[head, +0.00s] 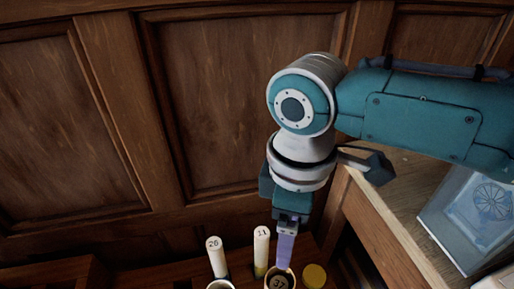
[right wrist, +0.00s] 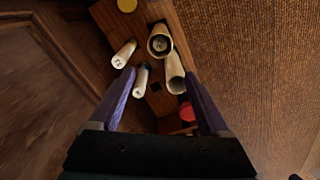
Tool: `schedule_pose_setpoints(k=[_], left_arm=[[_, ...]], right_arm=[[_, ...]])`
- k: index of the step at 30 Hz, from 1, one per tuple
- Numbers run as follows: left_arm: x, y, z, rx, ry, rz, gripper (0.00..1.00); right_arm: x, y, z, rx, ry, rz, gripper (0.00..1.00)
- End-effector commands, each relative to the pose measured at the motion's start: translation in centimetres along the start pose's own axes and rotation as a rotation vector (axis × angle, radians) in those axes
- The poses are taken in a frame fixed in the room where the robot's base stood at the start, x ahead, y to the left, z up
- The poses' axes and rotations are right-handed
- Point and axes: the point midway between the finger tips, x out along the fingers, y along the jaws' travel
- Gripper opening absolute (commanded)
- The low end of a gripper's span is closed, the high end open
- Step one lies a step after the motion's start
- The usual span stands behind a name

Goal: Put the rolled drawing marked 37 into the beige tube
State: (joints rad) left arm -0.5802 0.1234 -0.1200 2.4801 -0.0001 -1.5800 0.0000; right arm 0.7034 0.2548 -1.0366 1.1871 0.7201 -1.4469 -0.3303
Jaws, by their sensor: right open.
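The rolled drawing marked 37 (head: 281,283) shows only its numbered end, sunk inside the round mouth of a beige tube (head: 268,280) at the bottom edge of the head view. In the right wrist view a tube (right wrist: 153,50) holds a roll end (right wrist: 159,42) inside its mouth; the mark there is too small to read. My right gripper (head: 285,262) points down just above the tube in the head view. In the right wrist view my right gripper (right wrist: 159,76) is open and empty, its purple fingers apart. My left gripper is out of view.
Rolls marked 26 (head: 214,250) and 11 (head: 261,245) stand upright nearby. Another open tube (right wrist: 174,72) stands close by. A yellow round thing (head: 314,275) sits to the right. A wooden desk (head: 400,190) with a blue drawing (head: 480,215) stands right; a panelled wall is behind.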

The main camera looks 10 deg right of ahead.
Motion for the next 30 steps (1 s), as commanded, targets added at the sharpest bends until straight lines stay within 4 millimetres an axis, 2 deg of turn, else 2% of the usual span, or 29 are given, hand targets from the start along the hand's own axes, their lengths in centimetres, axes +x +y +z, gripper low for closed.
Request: schedule_pose_setpoints(k=[5,8,18,21,25,30], left_arm=[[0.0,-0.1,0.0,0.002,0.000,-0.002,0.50],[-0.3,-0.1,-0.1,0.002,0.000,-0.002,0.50],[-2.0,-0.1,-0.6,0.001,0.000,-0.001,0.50],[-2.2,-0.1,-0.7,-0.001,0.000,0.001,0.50],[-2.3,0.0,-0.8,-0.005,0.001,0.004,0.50],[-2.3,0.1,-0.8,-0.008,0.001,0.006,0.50]], right_arm=[[-0.1,0.0,0.0,0.000,0.000,0.000,0.80],[-0.7,0.0,0.0,0.000,0.001,0.000,0.80],[-7.3,0.1,-0.1,0.000,0.003,0.002,0.80],[-8.7,0.1,0.0,-0.001,0.002,0.002,0.80],[-9.8,0.0,0.0,0.000,0.002,0.001,0.80],[-10.0,0.0,0.0,0.001,0.000,0.000,0.80]])
